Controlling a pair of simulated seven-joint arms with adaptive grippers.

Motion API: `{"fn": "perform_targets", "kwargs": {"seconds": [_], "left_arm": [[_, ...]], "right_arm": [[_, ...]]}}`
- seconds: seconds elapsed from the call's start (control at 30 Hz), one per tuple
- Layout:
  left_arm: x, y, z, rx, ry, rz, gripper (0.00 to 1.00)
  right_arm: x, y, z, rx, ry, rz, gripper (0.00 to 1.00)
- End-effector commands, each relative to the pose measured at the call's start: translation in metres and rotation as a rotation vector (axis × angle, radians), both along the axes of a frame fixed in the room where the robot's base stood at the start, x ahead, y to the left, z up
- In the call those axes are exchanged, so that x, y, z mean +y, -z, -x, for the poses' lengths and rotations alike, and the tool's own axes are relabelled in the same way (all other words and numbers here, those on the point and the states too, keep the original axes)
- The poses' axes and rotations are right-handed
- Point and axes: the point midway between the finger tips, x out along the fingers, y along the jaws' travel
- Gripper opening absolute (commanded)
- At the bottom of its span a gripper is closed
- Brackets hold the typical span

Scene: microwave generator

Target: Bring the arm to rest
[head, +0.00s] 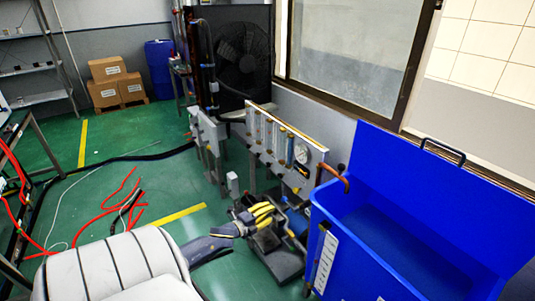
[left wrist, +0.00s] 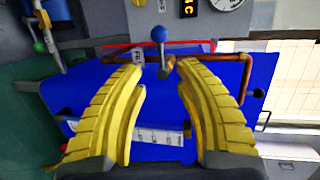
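My left gripper (head: 258,214) shows in the head view near the lower middle, in front of the gauge panel (head: 282,143) and left of the blue bin (head: 345,225). Its yellow fingers are spread apart in the left wrist view (left wrist: 158,80), with nothing held between them. My right gripper is in neither view.
A copper pipe (head: 335,178) bends over the bin's near-left rim. Red hoses (head: 117,200) lie on the green floor at left. Cardboard boxes (head: 116,84) and a blue barrel (head: 160,69) stand at the back. A large fan (head: 243,50) stands behind the panel.

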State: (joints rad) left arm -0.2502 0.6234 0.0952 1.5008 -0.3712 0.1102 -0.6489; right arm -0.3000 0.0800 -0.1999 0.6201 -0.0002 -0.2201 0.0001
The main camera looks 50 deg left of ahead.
Motion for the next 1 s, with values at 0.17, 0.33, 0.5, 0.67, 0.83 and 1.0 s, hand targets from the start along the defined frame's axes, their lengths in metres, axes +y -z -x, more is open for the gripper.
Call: {"fn": "perform_targets", "kwargs": {"seconds": [0.17,0.33,0.5,0.67,0.83,1.0], "left_arm": [[0.000,0.000,0.000,0.000,0.000,0.000,0.32],[0.001,0.001,0.000,0.002,-0.013,0.035,0.32],[0.029,0.054,0.022,0.098,-0.148,0.204,0.32],[0.034,0.145,0.069,0.233,-0.306,0.380,0.32],[0.017,0.234,0.130,0.369,-0.462,0.532,0.32],[-0.017,0.313,0.199,0.501,-0.605,0.655,0.32]], "right_arm": [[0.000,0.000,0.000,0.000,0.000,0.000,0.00],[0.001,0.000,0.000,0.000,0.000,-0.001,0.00],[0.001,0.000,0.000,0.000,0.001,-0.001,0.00],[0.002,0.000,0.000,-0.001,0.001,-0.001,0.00],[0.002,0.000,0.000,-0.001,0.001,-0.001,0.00],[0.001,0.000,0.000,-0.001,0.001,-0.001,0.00]]}}
